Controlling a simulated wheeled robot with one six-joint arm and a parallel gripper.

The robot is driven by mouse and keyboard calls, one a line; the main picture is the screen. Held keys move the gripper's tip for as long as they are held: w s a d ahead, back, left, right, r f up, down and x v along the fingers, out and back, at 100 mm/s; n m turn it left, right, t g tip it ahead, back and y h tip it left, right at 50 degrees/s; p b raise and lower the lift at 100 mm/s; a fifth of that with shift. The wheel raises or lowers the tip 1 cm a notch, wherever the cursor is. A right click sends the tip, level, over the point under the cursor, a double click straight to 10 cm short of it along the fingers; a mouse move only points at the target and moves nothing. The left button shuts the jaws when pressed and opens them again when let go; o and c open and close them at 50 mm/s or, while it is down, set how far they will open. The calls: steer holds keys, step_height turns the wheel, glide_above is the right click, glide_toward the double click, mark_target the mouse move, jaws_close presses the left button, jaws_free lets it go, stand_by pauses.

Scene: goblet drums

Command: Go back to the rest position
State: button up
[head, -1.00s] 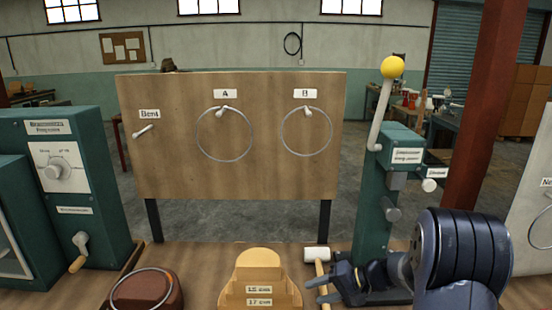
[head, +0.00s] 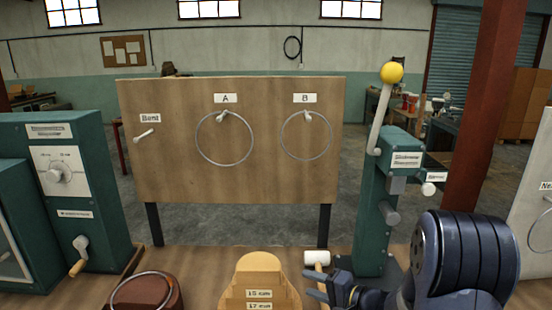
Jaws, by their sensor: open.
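My gripper (head: 318,285) is at the lower right of the head view, with its fingers apart and nothing seen between them. Its fingertips point left, close to the mallet (head: 317,258), whose white head shows and whose handle is partly hidden by the gripper. I cannot tell whether the fingers touch the handle. My dark blue arm fills the lower right corner.
A wooden stepped block (head: 258,272) and a brown round block with a ring (head: 147,291) stand on the bench. A green lever machine (head: 378,215) with a yellow knob stands behind my arm. A panel (head: 230,180) holds rings at A and B. A green cabinet (head: 68,190) stands left.

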steer(key=d+r+m+t+h+p, duration=0.4)
steer(key=d+m+t, duration=0.1)
steer(key=t, duration=0.2)
steer(key=shift+r+m+t+h, duration=0.2)
steer(key=shift+m+t+h, duration=0.2)
stand_by(0.3)
steer(key=shift+a+r, duration=0.1)
